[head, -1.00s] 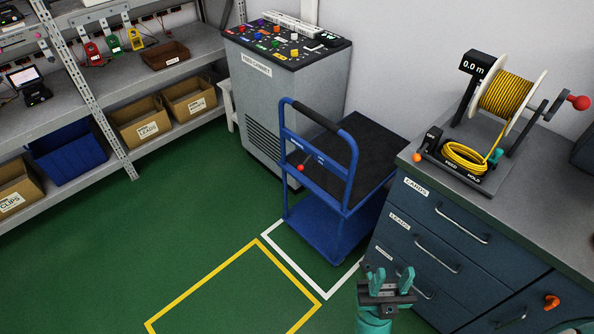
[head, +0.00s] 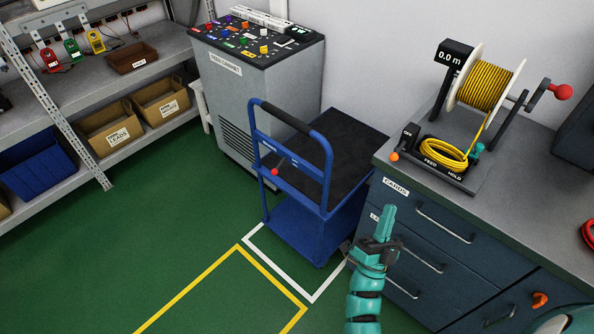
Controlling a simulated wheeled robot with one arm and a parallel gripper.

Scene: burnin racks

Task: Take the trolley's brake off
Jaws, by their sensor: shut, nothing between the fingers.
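The blue trolley (head: 293,237) stands in the middle of the head view, beside the drawer cabinet. It has a push bar with a black grip and a dark top deck (head: 327,153). A small lever with a red knob (head: 275,171) sits on the crossbar of the handle frame; its fine detail is too small to read. My gripper (head: 388,211) is teal, shut and empty. It is raised in front of the cabinet drawers, right of the trolley and apart from the red knob.
The drawer cabinet (head: 385,252) with a yellow cable reel (head: 484,80) on top stands at the right. The test cabinet (head: 234,92) stands behind the trolley. Shelving with bins (head: 111,132) lines the left. White and yellow lines mark the open green floor (head: 160,235).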

